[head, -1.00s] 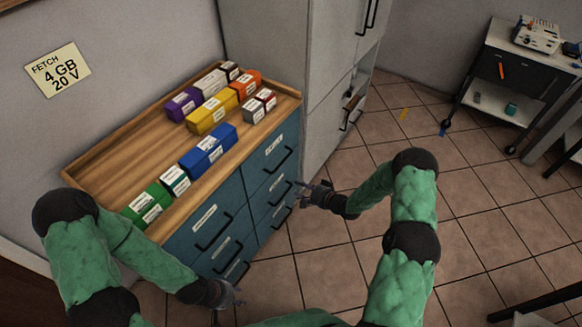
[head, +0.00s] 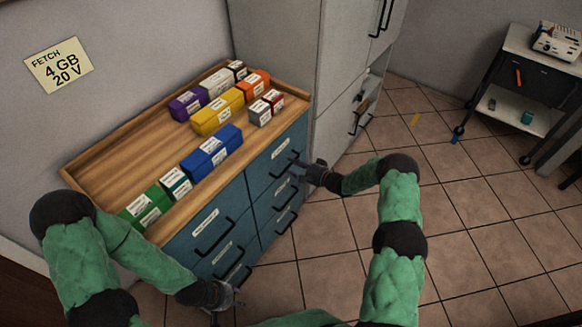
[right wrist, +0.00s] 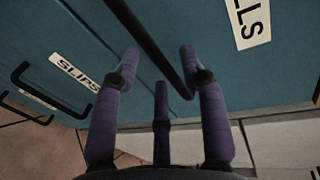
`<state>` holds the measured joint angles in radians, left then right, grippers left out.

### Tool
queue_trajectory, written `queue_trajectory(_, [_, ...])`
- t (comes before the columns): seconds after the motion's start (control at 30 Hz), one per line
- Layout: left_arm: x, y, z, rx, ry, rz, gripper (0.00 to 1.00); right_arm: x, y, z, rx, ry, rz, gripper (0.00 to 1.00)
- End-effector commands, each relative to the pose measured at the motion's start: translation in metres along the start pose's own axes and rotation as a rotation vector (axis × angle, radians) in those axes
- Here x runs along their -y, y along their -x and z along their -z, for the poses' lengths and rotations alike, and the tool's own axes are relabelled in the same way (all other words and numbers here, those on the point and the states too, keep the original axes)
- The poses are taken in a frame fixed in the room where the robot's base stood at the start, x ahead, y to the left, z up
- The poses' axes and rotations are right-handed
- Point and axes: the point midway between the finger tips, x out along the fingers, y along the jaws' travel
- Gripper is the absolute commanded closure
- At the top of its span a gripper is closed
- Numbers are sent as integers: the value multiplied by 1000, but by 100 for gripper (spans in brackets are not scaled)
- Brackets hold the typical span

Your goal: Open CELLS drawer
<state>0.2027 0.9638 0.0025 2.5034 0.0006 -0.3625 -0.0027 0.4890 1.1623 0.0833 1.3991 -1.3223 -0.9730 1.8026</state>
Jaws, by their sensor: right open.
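The CELLS drawer (head: 261,177) is the top right drawer of the teal cabinet and looks closed. In the right wrist view its label (right wrist: 252,22) is cut off, with only "LLS" showing. Its dark bar handle (right wrist: 147,42) runs between the spread purple fingers of my right gripper (right wrist: 159,55). The gripper is open and not closed on the bar. In the head view, my right gripper (head: 302,168) is at the right side of that drawer's front. My left gripper (head: 232,298) is low before the left drawers; its finger state is unclear.
The SLIPS label (right wrist: 75,70) marks a neighbouring drawer with its own handle (right wrist: 32,92). Several coloured boxes stand on the wooden cabinet top (head: 120,165). A tall grey cabinet (head: 275,50) stands directly right of the drawers. The tiled floor (head: 340,240) in front is clear.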

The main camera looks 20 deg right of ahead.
Motion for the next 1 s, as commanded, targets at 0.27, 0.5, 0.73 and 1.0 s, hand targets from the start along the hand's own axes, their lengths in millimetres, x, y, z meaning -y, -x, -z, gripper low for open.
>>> queue_trajectory(0.27, [2, -6, 0, 0, 0, 0, 60, 0, -20, 0, -1, 0, 0, 57])
queue_trajectory(0.5, [2, -6, 0, 0, 0, 0, 60, 0, -21, 0, -1, 0, 0, 57])
queue_trajectory(0.73, [2, -6, 0, 0, 0, 0, 60, 0, -20, 0, -1, 0, 0, 100])
queue_trajectory(1.0, [2, -5, 0, 0, 0, 0, 60, 0, -17, 1, -2, 0, -1, 100])
